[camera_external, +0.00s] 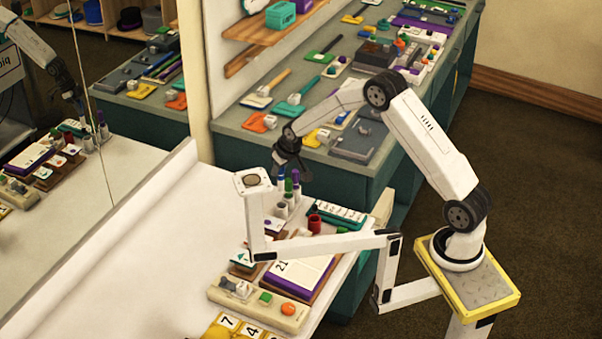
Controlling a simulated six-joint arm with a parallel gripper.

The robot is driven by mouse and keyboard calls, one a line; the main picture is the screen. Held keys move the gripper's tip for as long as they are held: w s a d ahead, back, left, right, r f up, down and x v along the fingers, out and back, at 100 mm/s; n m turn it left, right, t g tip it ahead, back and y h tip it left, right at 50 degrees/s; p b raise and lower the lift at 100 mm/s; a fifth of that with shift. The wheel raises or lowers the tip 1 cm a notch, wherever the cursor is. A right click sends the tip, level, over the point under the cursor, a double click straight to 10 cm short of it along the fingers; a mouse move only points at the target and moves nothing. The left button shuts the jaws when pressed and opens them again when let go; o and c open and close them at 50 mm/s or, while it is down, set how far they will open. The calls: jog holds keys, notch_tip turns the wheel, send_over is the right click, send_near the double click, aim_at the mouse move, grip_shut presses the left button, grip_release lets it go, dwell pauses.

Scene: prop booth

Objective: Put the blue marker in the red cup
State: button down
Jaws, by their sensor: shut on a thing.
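My gripper (299,174) points down over a cluster of upright markers at the back edge of the white table. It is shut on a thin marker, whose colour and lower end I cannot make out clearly. A bluish-purple marker (296,178) stands right at the fingers, and a green marker (288,186) is just to its left. Pale grey cups (281,210) hold the markers' lower ends. The red cup (314,223) stands a little in front and to the right of the cluster, below my gripper and apart from it. I cannot see inside it.
A white bracket with a square head (253,181) rises close left of the markers. A teal-edged tray (338,214) lies right of the red cup; a calendar (297,272) lies in front. A mirror stands at left. The white table's left part (150,260) is clear.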

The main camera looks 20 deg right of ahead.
dwell(0.4)
jog(key=s+d, duration=0.7)
jog(key=s, duration=0.1)
jog(key=shift+d+f, duration=0.15)
jog(key=shift+d, duration=0.15)
jog(key=shift+s+f, duration=0.1)
jog(key=shift+f, duration=0.1)
notch_tip(320, 180, down, 7)
jog(key=shift+f, duration=0.2)
dwell(1.2)
jog(key=shift+f, duration=0.15)
dwell(0.5)
jog(key=shift+c, duration=2)
grip_release()
